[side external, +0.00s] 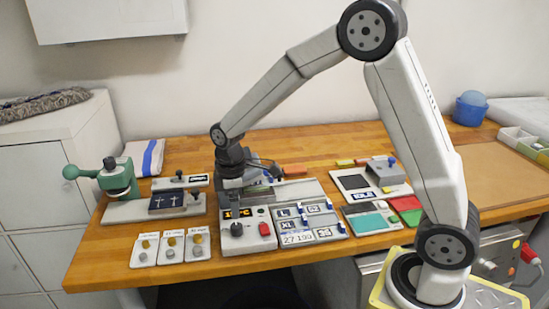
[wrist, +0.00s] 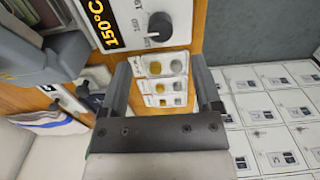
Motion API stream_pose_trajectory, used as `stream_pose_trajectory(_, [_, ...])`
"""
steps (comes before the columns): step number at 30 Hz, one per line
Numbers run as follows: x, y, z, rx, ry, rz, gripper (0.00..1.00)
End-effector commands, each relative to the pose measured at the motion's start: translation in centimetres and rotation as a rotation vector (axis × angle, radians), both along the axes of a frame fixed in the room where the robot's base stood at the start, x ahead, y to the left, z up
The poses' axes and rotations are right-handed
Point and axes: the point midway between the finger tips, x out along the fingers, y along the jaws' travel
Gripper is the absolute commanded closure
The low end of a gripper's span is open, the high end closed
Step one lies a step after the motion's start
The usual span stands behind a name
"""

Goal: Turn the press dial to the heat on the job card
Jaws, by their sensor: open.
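The press dial is a black knob (side external: 236,229) on the front of the grey press; in the wrist view the knob (wrist: 160,25) stands on a white face with printed numbers. The orange display (wrist: 101,22) reads 150°C; in the side view the display (side external: 238,212) is partly covered. My gripper (side external: 232,198) is above the dial, pointing down. Its fingers (wrist: 159,65) are apart and empty, with the knob beyond their tips. A card panel (side external: 298,239) right of the dial appears to read 27 190.
A red button (side external: 264,229) is just right of the dial. Sample cards with gold and silver discs (side external: 171,246) lie to the left. A green hand press (side external: 118,178) stands farther left. Coloured pads (side external: 405,204) lie to the right.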

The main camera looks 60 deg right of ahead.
Motion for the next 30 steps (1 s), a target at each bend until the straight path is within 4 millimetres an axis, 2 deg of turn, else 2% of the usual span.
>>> stream_pose_trajectory(5, [-0.1, 0.0, -1.2, 0.0, 0.004, -0.001, 0.18])
stream_pose_trajectory(18, [-0.1, 0.0, -6.2, 0.0, 0.003, -0.002, 0.18])
stream_pose_trajectory(24, [-0.1, 0.1, -7.4, 0.0, 0.001, -0.002, 0.18])
stream_pose_trajectory(30, [-0.1, 0.1, -7.6, 0.0, 0.0, -0.002, 0.18])
